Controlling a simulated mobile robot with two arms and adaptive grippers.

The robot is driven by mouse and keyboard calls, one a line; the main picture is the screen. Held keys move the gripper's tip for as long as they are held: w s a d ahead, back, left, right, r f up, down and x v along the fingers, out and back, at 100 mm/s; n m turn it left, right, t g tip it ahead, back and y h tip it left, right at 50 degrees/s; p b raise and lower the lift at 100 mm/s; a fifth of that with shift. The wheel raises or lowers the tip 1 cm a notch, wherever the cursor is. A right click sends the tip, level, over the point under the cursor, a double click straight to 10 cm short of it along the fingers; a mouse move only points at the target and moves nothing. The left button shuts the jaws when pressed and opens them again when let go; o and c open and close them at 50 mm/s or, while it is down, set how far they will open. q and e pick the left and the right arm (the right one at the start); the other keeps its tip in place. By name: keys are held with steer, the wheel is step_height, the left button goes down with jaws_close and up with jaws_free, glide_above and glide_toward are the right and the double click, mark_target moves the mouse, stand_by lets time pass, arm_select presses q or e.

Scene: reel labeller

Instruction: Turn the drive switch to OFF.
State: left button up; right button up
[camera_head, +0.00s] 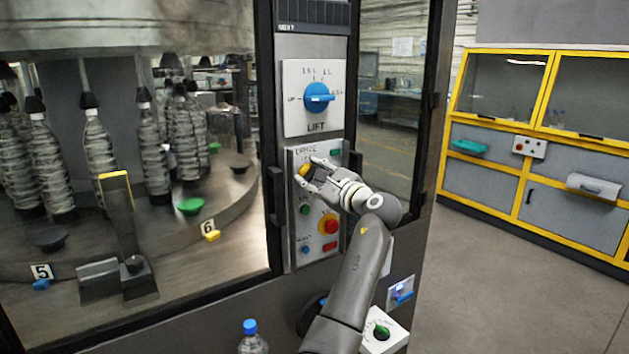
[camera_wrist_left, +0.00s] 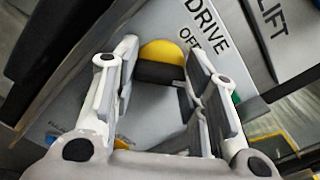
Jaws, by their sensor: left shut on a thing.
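The drive switch (camera_head: 303,170) is a yellow knob near the top of the grey control panel (camera_head: 296,232) in the head view. In the wrist view the yellow switch (camera_wrist_left: 162,52) has a dark bar across it, beside the printed words DRIVE and OFF. My left gripper (camera_head: 309,173) reaches it from the lower right and is shut on it. In the wrist view the fingers of my left gripper (camera_wrist_left: 164,72) stand on either side of the knob. The fingers partly hide the knob and its label, so its pointing direction is unclear. My right gripper is not in view.
The blue LIFT dial (camera_head: 318,97) is just above. A red emergency button (camera_head: 330,224) on yellow, a green button (camera_head: 305,209) and a blue button (camera_head: 305,250) lie below. A dark handle (camera_head: 276,205) stands left of the panel. A green-knobbed box (camera_head: 381,331) sits lower down.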

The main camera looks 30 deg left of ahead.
arm_select(q)
steer(key=n+b, duration=0.5)
steer(key=n, duration=0.5)
steer(key=shift+f, duration=0.15)
steer(key=shift+n, duration=0.3)
steer(key=o, duration=0.7)
steer(key=shift+o, duration=0.2)
steer(key=shift+d, duration=0.15)
steer(key=v, duration=1.1)
steer(key=shift+s+d, duration=0.15)
steer(key=shift+d, duration=0.25)
